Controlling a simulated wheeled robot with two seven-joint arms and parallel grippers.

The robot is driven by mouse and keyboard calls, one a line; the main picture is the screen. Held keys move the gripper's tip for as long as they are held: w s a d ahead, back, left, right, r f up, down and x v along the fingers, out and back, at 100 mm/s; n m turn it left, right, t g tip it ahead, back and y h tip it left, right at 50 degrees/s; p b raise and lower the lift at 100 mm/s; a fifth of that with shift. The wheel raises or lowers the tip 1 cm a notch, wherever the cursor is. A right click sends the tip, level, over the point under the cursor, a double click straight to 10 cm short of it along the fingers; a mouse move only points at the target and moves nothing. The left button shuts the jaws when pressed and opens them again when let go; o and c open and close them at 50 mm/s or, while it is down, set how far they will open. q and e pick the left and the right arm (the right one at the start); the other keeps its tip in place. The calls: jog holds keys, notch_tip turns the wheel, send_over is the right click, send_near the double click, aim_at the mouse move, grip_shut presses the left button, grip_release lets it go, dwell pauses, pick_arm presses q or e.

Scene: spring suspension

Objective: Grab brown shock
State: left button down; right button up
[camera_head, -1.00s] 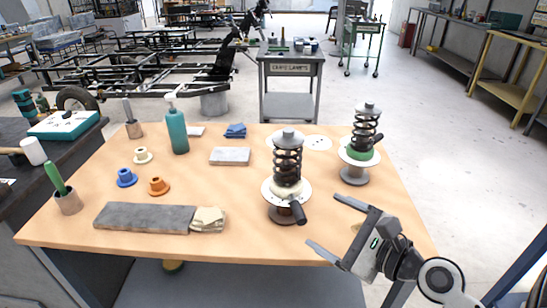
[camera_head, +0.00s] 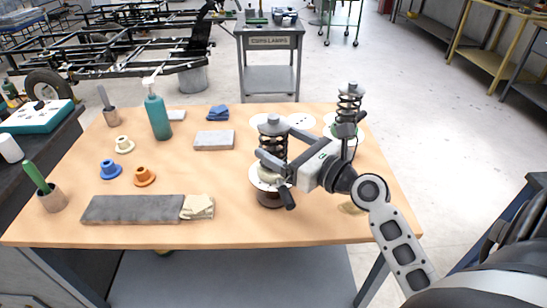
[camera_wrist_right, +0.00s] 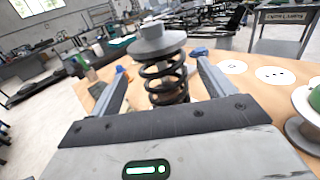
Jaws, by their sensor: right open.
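The nearer shock (camera_head: 272,150) stands upright on the wooden table, with a dark coil spring, grey top cap, cream collar, white plate and brown base. My right gripper (camera_head: 271,142) is open, with its fingers reaching either side of the spring. In the right wrist view the coil (camera_wrist_right: 168,82) and grey cap (camera_wrist_right: 158,40) show between the two separated fingers (camera_wrist_right: 163,66); I cannot tell whether either finger touches. My left gripper is out of view.
A grey pad (camera_head: 214,140) is at mid-table. The front middle is clear.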

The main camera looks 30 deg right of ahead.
jog(key=x, duration=0.5)
jog(key=shift+w+d+f, duration=0.15)
jog(key=shift+f, duration=0.1)
jog(key=c, duration=1.6)
jog(key=shift+r, duration=0.15)
grip_shut()
jog(key=shift+r+p, duration=0.15)
jog(key=shift+p, duration=0.2)
